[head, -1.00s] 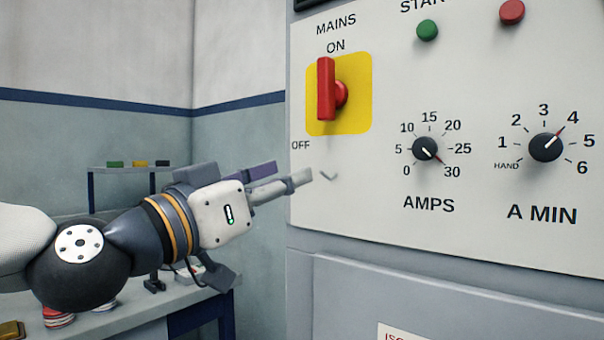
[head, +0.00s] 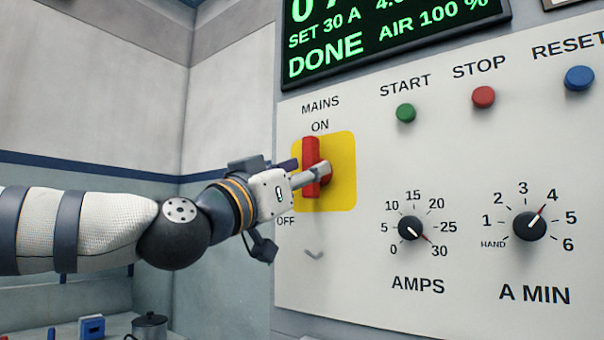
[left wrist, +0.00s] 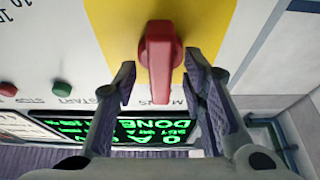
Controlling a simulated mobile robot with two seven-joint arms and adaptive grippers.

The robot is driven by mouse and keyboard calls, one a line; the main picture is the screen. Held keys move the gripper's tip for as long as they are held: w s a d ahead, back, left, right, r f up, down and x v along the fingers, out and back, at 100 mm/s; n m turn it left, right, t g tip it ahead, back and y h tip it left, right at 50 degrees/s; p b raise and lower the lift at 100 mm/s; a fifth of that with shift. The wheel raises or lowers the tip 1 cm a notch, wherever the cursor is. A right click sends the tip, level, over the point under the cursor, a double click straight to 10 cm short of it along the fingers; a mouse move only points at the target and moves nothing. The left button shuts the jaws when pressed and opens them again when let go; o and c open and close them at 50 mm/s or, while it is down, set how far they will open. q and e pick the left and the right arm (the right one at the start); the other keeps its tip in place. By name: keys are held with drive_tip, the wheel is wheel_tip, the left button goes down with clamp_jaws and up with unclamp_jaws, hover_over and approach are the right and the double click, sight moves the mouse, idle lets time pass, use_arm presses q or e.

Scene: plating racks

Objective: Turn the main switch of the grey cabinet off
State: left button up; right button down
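The main switch has a red handle (head: 311,150) on a yellow plate (head: 342,150), on the front of the grey cabinet (head: 345,265). The handle stands upright, its upper end toward ON. My left gripper (head: 306,170) is at the handle, with one finger crossing in front of its lower part. In the left wrist view, the red handle (left wrist: 160,55) lies between the two fingers of my left gripper (left wrist: 160,78). The fingers are open, with a visible gap on each side of the handle. My right gripper is not in view.
A lit display (head: 390,40) reading DONE is above the panel. Green START (head: 406,113), red STOP (head: 484,97) and blue RESET (head: 579,78) buttons and two black dials are right of the switch. A pot (head: 150,327) stands at the lower left.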

use_arm(q)
drive_tip(key=shift+c, duration=0.3)
clamp_jaws()
drive_tip(key=shift+n, duration=0.4)
drive_tip(key=shift+s+d+r+n+g+y, duration=0.15)
drive_tip(key=shift+n+y, duration=1.3)
drive_tip(key=shift+n, duration=2.15)
drive_tip(key=shift+d+r+n+g+y, duration=0.1)
drive_tip(key=shift+n+y, duration=1.4)
drive_tip(key=shift+n, duration=2.1)
drive_tip(key=shift+s+d+r+n+g+y, duration=0.15)
drive_tip(key=shift+n+y, duration=1.3)
drive_tip(key=shift+n, duration=2.15)
